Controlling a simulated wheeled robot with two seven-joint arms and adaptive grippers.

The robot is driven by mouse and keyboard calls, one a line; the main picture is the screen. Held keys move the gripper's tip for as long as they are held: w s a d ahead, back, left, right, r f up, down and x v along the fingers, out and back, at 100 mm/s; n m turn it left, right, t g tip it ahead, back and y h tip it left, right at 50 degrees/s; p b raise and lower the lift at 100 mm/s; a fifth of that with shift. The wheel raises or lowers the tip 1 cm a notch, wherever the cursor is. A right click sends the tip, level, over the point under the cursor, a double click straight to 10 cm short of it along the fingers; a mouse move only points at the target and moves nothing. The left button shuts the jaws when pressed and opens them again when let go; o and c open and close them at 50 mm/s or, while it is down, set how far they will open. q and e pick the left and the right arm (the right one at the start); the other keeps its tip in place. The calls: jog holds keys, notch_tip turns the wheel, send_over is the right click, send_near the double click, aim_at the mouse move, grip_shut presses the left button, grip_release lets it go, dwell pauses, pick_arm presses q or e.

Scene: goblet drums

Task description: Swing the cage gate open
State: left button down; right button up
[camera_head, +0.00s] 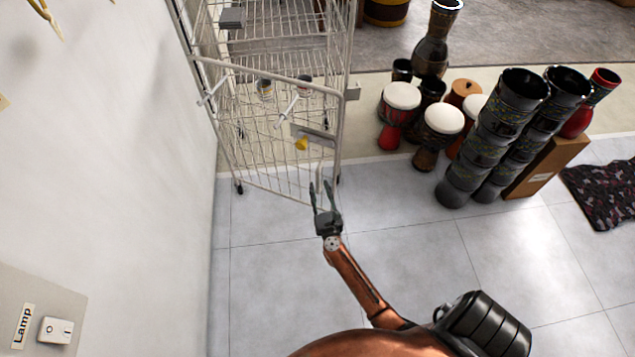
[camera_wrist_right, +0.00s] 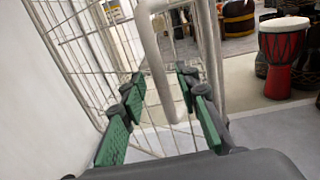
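The wire cage (camera_head: 285,45) stands against the wall in the upper left of the head view. Its gate (camera_head: 262,150), a pale metal frame with a wire grid, faces me, its right side beside the cage's right front post. A pale vertical handle bar (camera_wrist_right: 158,65) shows in the right wrist view. My right gripper (camera_head: 325,195) is at the gate's lower right part. In the right wrist view its green-padded fingers (camera_wrist_right: 160,95) are apart, with the bar between them. I see a gap on both sides; contact is not clear. My left gripper is out of view.
Goblet drums (camera_head: 440,125) and tall dark drums (camera_head: 505,110) stand right of the cage. The white wall (camera_head: 110,150) borders the left. Tiled floor before the cage is clear.

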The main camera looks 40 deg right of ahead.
aim_at(318, 184)
jog(key=shift+x, duration=1.15)
jog(key=shift+w+d, duration=0.15)
jog(key=shift+w, duration=0.3)
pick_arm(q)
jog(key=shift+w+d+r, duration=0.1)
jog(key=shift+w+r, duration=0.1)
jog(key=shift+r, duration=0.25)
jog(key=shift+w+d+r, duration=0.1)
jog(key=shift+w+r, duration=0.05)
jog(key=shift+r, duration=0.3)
pick_arm(e)
jog(key=shift+c, duration=0.8)
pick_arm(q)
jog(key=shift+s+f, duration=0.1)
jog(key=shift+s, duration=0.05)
pick_arm(e)
grip_shut()
